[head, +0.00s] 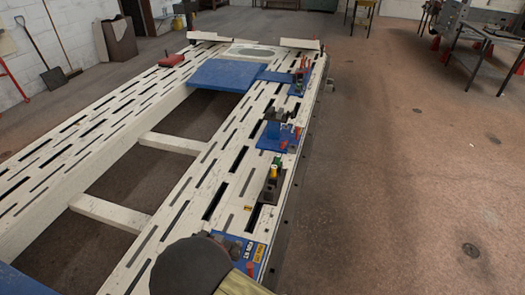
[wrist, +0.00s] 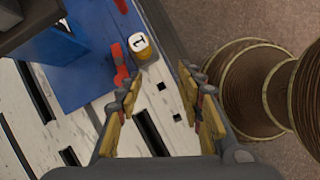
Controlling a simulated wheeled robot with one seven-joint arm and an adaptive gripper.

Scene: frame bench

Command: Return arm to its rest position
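My gripper (wrist: 160,77) shows in the wrist view with its two yellow-padded fingers spread apart. It is open, and nothing is held between the fingers. Below it lies the white slotted frame bench (wrist: 88,150). Just beyond the left finger are a red clamp-like part (wrist: 120,62) and a yellow and white cylinder (wrist: 141,47) with a black mark on top, by a blue plate (wrist: 85,75). In the head view a dark rounded part of my arm covers the near end of the bench (head: 75,130); the fingers cannot be made out there.
Blue fixture plates stand along the bench's right rail, including a near one (head: 232,243) and a middle one (head: 268,137). A large blue panel (head: 222,75) lies farther back. The floor (head: 410,170) to the right is open. A metal table (head: 485,45) stands far right.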

